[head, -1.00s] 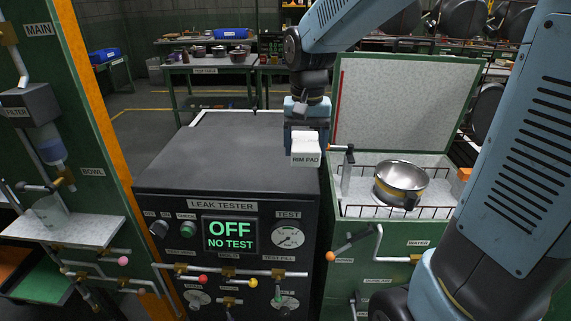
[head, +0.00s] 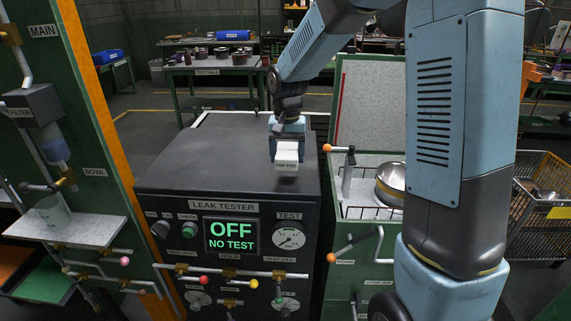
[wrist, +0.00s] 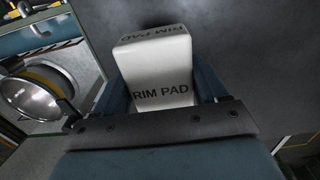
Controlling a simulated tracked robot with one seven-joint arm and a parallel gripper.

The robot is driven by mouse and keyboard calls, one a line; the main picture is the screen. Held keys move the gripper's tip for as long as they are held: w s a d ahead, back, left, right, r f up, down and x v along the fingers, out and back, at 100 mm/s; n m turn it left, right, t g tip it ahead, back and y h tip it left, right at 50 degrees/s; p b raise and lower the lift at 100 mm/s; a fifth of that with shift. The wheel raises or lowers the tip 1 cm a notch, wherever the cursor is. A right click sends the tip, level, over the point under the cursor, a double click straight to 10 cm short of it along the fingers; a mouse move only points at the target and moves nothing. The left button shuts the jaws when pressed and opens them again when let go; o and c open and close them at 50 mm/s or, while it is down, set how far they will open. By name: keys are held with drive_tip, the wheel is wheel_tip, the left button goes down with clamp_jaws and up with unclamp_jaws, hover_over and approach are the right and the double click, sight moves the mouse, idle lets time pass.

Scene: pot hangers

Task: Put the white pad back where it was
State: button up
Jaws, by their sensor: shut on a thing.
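The white pad (head: 287,154) is a small white block labelled "RIM PAD". My gripper (head: 288,146) is shut on it, above the right part of the dark top of the leak tester (head: 228,140). In the wrist view the pad (wrist: 155,75) sits between the fingers of my gripper (wrist: 160,90), its label facing the camera. The dark tester top lies behind it. I cannot tell whether the pad touches the top.
The tester's screen reads "OFF NO TEST". To its right stands a green tank (head: 370,235) with an open lid; a metal pot (head: 390,183) sits in it, partly hidden by my arm. An orange-knobbed lever (head: 328,148) stands close right of the pad. The tester top's left part is clear.

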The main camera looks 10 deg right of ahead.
sight(286, 149)
drive_tip(key=shift+w+a+f, duration=0.1)
drive_tip(key=shift+w+f, duration=0.15)
drive_tip(key=shift+f, duration=0.05)
drive_tip(key=shift+w+f, duration=0.1)
drive_tip(key=shift+f, duration=1.5)
drive_tip(key=o, duration=1.2)
drive_tip(key=shift+f, duration=0.1)
wheel_tip(286, 149, up, 12)
drive_tip(key=shift+f, duration=0.15)
drive_tip(key=shift+r, duration=0.35)
